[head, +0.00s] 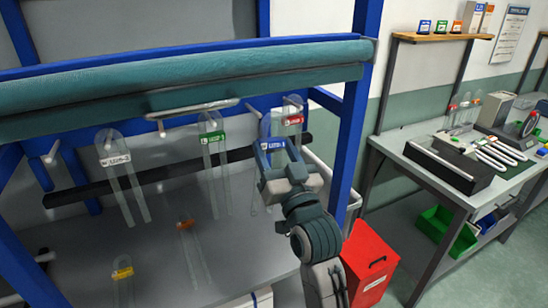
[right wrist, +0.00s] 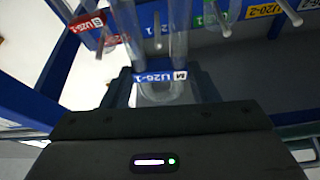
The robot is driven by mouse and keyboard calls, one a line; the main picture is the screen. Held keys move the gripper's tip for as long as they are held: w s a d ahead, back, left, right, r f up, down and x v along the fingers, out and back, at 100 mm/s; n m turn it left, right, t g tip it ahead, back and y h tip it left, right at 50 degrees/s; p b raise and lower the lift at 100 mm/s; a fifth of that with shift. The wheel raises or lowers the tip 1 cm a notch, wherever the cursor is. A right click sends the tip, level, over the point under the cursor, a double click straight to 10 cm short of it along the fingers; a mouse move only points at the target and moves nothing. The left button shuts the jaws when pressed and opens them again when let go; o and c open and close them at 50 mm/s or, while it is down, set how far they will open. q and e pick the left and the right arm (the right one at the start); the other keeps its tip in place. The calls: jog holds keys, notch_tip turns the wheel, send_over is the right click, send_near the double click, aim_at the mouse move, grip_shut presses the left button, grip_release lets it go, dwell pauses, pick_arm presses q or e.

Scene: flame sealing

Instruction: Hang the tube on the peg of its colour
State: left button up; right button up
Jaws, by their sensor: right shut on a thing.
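In the head view my right gripper (head: 272,158) is shut on a clear U-shaped tube with a blue label (head: 271,145), close to the rack. The right wrist view shows this tube's bend and blue label (right wrist: 160,76) between the fingers, its two legs running away from me. A peg (right wrist: 157,30) shows between the legs, in front of a blue plate. I cannot tell whether the tube touches it. Tubes with a white label (head: 114,160), a green label (head: 212,138) and a red label (head: 293,120) hang bend-up on the rack. My left gripper is not in view.
Tubes with an orange label (head: 186,225) and a yellow label (head: 122,273) show lower down. A teal padded bar (head: 190,75) crosses above, and a blue post (head: 350,150) stands right. A red bin (head: 369,262) and a side bench (head: 400,147) are further right.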

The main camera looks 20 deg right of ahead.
jog(key=w+f+b, duration=0.1)
jog(key=w+b, duration=0.2)
jog(key=w, duration=0.7)
jog(key=shift+w+a+f, duration=0.2)
jog(key=shift+w+f, duration=0.05)
jog(key=shift+w, duration=0.15)
dwell(0.6)
dwell(0.3)
jog(key=shift+w, duration=0.2)
dwell(0.8)
jog(key=o, duration=1.5)
jog(key=shift+w, duration=0.1)
jog(key=shift+o, duration=0.2)
